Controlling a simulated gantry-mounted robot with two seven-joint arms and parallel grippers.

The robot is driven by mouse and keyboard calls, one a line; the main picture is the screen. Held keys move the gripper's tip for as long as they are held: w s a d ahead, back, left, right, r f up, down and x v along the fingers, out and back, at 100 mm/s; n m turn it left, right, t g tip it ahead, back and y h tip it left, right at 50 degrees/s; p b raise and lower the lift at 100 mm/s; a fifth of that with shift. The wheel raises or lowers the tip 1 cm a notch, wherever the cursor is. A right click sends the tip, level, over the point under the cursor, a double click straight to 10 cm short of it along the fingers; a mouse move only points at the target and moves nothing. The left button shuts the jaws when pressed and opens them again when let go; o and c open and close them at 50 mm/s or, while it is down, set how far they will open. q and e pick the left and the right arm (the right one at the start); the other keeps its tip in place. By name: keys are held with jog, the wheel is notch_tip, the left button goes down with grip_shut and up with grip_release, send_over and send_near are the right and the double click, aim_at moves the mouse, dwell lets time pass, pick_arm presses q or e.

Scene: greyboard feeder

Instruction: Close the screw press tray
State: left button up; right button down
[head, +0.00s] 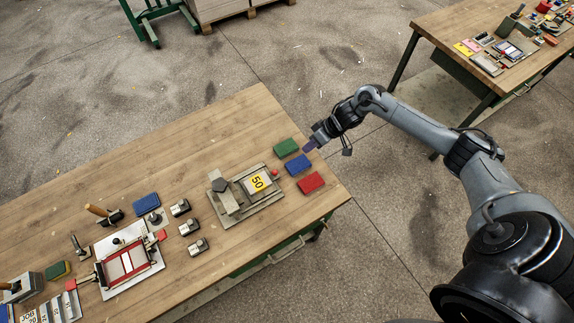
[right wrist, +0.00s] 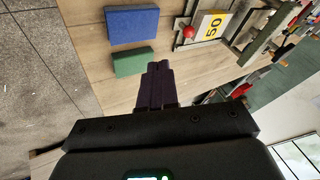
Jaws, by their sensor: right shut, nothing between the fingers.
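The screw press (head: 226,194) stands near the right end of the wooden table, with a grey head. Its tray (head: 250,189) is out to the right of the head and bears a pale block with a yellow "50" label (head: 258,183). A red ball knob (head: 275,171) is at the tray's right end; it also shows in the right wrist view (right wrist: 188,31). My right gripper (head: 310,146) is shut and empty, right of the green block, apart from the knob. In the right wrist view its dark purple fingers (right wrist: 158,80) point toward the table. My left gripper is not in view.
Green (head: 286,147), blue (head: 298,164) and red (head: 311,182) blocks lie between the press and the table's right edge. Several small grey blocks (head: 189,227) and a red-framed device (head: 126,263) stand to the left. Bare wood lies behind the press.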

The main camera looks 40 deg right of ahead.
jog(key=x, duration=0.6)
jog(key=b+x, duration=0.1)
jog(key=x, duration=0.3)
jog(key=shift+w+a+r, duration=0.2)
jog(key=shift+w+r, duration=0.1)
jog(key=shift+w, duration=0.1)
jog(key=shift+a+f+p, duration=0.15)
jog(key=shift+a+p, duration=0.3)
jog(key=shift+a, duration=0.6)
jog(key=shift+a+f, duration=0.25)
jog(key=shift+a, duration=0.65)
